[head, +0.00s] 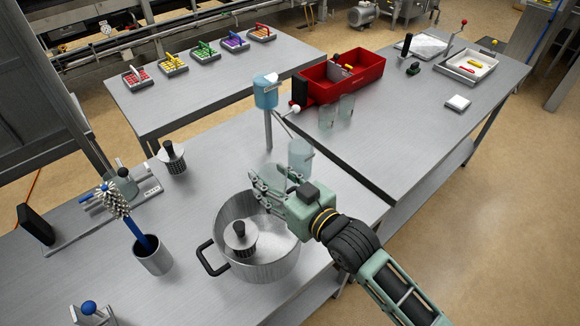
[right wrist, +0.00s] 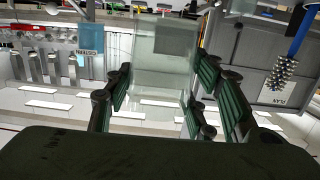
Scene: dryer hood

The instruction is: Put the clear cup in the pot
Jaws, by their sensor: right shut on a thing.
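The clear cup (right wrist: 165,62) is between the fingers of my right gripper (right wrist: 160,105) in the right wrist view. In the head view my right gripper (head: 262,193) is shut on it, over the far right rim of the pot; the cup is faint there and partly hidden by the fingers. The steel pot (head: 278,268) stands open on the near table with a black side handle. A perforated cylinder with a black knob (head: 240,238) is inside the pot. My left gripper is not in view.
A clear vessel (head: 300,153) shows just behind my gripper, near a blue dispenser (head: 266,92) on a post. A brush stands in a steel holder (head: 153,257) left of the pot. Another knobbed cylinder (head: 172,158) stands behind. Two clear glasses (head: 327,116) stand by a red bin (head: 360,84).

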